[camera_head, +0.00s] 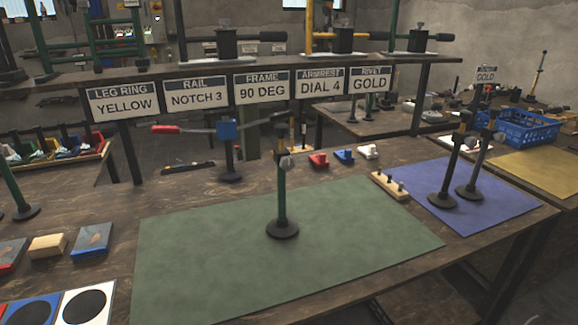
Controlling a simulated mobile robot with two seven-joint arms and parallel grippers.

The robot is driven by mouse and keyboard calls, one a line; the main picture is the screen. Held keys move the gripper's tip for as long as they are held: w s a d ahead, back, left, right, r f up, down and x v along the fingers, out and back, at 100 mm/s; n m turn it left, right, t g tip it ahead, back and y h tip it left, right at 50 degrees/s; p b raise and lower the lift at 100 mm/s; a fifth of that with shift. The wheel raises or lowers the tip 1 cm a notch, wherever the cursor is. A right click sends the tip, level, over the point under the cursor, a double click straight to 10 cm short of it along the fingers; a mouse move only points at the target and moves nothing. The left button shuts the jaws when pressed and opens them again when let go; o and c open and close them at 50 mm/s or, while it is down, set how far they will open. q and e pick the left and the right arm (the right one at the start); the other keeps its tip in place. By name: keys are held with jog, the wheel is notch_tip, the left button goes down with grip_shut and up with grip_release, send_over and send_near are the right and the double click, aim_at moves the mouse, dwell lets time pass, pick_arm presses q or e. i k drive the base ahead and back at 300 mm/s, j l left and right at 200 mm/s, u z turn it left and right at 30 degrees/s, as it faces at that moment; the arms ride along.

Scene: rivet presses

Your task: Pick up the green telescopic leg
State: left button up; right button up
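A green telescopic leg (281,195) stands upright on a round black base near the middle of the green mat (190,270). Its upper tube is dark, and a grey knob sits at the joint. Another green leg (12,187) on a black base stands at the left edge of the view, partly cut off. Neither of my grippers shows in the head view, and nothing is seen touching the central green leg.
Two dark legs (441,180) stand on the blue mat (505,207) at right. A wooden peg block (388,187) lies between the mats. A blue-headed stand (228,131) is behind the green mat. Signs hang from the shelf above. The green mat around the leg is clear.

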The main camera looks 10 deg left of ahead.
aim_at(281, 228)
jog(key=i+l+u, duration=0.25)
jog(key=u, duration=0.15)
jog(key=i+l+u, duration=0.45)
jog(key=l+u, duration=0.3)
